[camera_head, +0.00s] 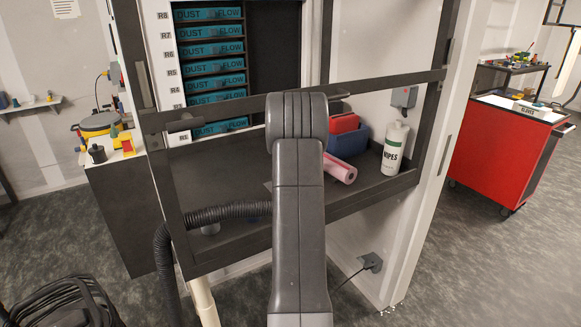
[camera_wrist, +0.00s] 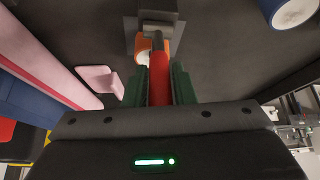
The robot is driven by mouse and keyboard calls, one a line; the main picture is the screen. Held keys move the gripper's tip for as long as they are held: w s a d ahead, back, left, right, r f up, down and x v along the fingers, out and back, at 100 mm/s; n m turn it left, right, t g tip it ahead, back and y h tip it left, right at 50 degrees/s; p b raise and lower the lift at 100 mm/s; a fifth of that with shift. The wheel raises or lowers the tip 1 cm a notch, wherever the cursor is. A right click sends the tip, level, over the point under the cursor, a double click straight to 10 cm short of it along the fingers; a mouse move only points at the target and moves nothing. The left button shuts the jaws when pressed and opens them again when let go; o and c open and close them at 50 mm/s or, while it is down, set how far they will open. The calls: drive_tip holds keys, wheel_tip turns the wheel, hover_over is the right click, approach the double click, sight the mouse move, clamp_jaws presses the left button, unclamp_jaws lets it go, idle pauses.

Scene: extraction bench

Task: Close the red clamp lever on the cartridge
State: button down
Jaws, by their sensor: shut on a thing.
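The red clamp lever (camera_wrist: 158,78) shows in the wrist view between the two green fingers of my gripper (camera_wrist: 157,84). My gripper is shut on it. Just beyond the lever is an orange and white part (camera_wrist: 143,45), with a grey block and bracket (camera_wrist: 158,22) behind it. I cannot tell which of these belong to the cartridge, or how far the lever is turned. In the head view my arm hides the gripper, the lever and whatever stands at the cartridge.
The dark bench (camera_head: 230,175) sits behind a frame bar (camera_head: 385,85). On its right are a pink roll (camera_head: 340,170), a blue bin (camera_head: 351,140) and a wipes bottle (camera_head: 395,149). A black hose (camera_head: 225,211) runs along the front left. Labelled teal cartridges (camera_head: 210,67) fill a rack behind.

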drive_tip(key=shift+r, duration=0.1)
drive_tip(key=c, duration=1.2)
unclamp_jaws()
drive_tip(key=shift+w, duration=0.1)
drive_tip(key=shift+s+d+r+b, duration=0.2)
drive_tip(key=shift+r+b, duration=0.15)
drive_tip(key=shift+b, duration=0.3)
drive_tip(key=s+d+b, duration=0.4)
drive_tip(key=s+d, duration=0.4)
drive_tip(key=shift+s, duration=0.4)
drive_tip(key=shift+r, duration=0.1)
